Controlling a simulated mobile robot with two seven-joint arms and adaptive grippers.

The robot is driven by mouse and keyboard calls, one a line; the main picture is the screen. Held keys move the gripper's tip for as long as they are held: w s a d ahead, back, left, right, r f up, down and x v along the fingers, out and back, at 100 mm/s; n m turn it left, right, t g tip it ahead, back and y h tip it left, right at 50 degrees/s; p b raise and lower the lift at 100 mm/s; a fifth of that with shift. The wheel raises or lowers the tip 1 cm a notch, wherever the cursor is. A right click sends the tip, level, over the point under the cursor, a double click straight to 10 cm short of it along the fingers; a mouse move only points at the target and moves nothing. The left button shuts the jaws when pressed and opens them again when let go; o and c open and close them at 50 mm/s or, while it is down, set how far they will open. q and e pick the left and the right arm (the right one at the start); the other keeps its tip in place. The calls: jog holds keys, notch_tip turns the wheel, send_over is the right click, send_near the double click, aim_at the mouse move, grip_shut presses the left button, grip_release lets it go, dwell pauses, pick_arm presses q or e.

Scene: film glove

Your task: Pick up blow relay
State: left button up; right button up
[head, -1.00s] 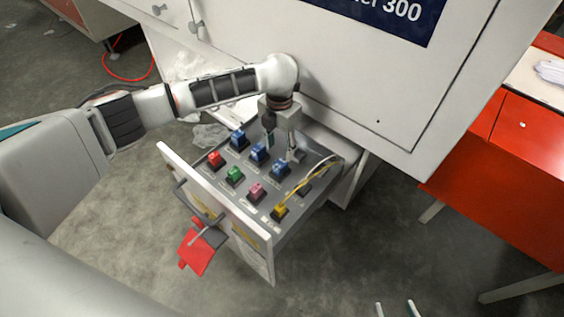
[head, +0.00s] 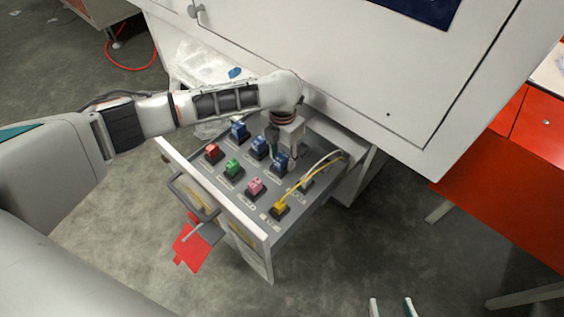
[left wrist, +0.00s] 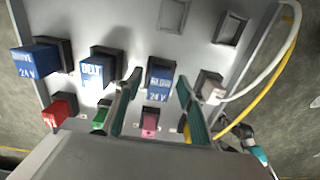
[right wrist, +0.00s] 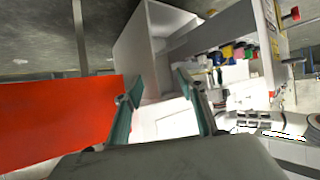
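The blow relay (left wrist: 159,85) is a blue block marked 24 V on a black socket in the left wrist view. In the head view it is the blue relay (head: 281,162) nearest the cabinet in its row. My left gripper (left wrist: 158,98) is open, with one finger on each side of the relay and visible gaps. In the head view the left gripper (head: 284,150) points down into the drawer at this relay. My right gripper (right wrist: 156,97) is open and empty; its fingertips (head: 391,306) show at the bottom of the head view.
The open drawer (head: 219,206) holds other blue relays (head: 258,147), a red (head: 212,152), a green (head: 233,168) and a pink relay (head: 256,187). A yellow plug (head: 280,208) and cables lie to the right. The white cabinet (head: 330,85) stands close behind the arm.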

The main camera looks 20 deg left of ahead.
pick_arm(q)
grip_shut()
